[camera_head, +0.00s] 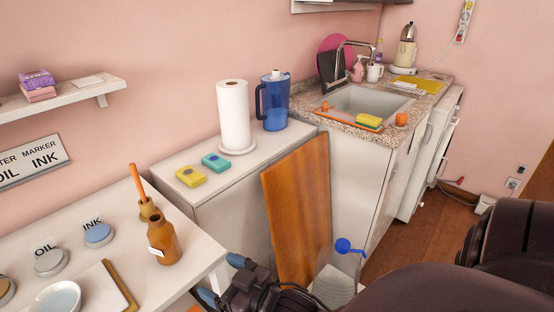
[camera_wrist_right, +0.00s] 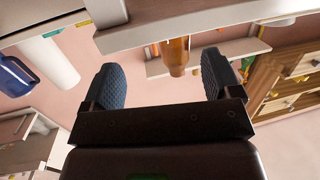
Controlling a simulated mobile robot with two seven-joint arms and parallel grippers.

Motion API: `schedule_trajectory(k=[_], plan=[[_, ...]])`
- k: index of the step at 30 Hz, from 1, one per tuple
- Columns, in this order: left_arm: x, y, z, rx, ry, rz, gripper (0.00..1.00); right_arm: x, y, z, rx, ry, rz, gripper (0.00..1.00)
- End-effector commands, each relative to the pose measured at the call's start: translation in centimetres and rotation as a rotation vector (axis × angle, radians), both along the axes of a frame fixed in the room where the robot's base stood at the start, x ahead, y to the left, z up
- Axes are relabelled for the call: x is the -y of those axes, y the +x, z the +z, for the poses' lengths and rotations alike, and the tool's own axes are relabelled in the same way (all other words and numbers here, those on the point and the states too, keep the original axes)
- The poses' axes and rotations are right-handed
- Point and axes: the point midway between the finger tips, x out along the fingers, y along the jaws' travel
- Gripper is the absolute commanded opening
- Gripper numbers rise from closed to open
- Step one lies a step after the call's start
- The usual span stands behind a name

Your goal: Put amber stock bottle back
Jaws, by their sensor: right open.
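The amber stock bottle (camera_head: 163,240) stands upright near the right end of the white table (camera_head: 190,214), with a small white label on its side. In the right wrist view, which is upside down, the amber bottle (camera_wrist_right: 176,54) appears beyond the gap between the fingers. My right gripper (camera_head: 215,277) is open and empty, to the right of the bottle, beside the table's end and apart from the bottle. Its two blue finger pads are spread wide in the right wrist view (camera_wrist_right: 160,65). My left gripper is not in view.
A small amber holder (camera_head: 147,208) with an orange stick stands just behind the bottle. Discs labelled OIL (camera_head: 51,262) and INK (camera_head: 98,235) lie left of it. A wooden board (camera_head: 298,210) leans on the cabinet. A wall shelf (camera_head: 70,98) is upper left.

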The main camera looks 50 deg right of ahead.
Motion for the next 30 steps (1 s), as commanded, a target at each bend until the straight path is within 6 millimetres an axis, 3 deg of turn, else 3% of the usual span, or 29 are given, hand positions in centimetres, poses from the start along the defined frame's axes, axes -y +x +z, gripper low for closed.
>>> schedule_trajectory(k=[1, 6, 9, 12, 15, 23, 30], plan=[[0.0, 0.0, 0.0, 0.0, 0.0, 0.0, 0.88, 0.9, -1.4, -2.4, -0.067, -0.015, -0.033, 0.84], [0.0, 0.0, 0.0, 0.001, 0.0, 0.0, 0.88, 3.6, -7.2, -10.0, -0.301, -0.085, -0.123, 0.84], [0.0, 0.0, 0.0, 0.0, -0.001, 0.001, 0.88, 4.7, -10.5, -13.2, -0.411, -0.116, -0.155, 0.84], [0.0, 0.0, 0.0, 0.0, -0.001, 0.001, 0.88, 5.3, -12.7, -14.9, -0.479, -0.137, -0.17, 0.84], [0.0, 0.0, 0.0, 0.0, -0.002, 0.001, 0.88, 5.5, -13.7, -15.7, -0.509, -0.145, -0.175, 0.84], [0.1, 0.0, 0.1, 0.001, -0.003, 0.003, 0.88, 5.5, -13.7, -15.7, -0.511, -0.147, -0.175, 0.84], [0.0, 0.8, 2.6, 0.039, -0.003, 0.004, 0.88, 5.7, -13.6, -13.8, -0.488, -0.143, -0.182, 0.84]])
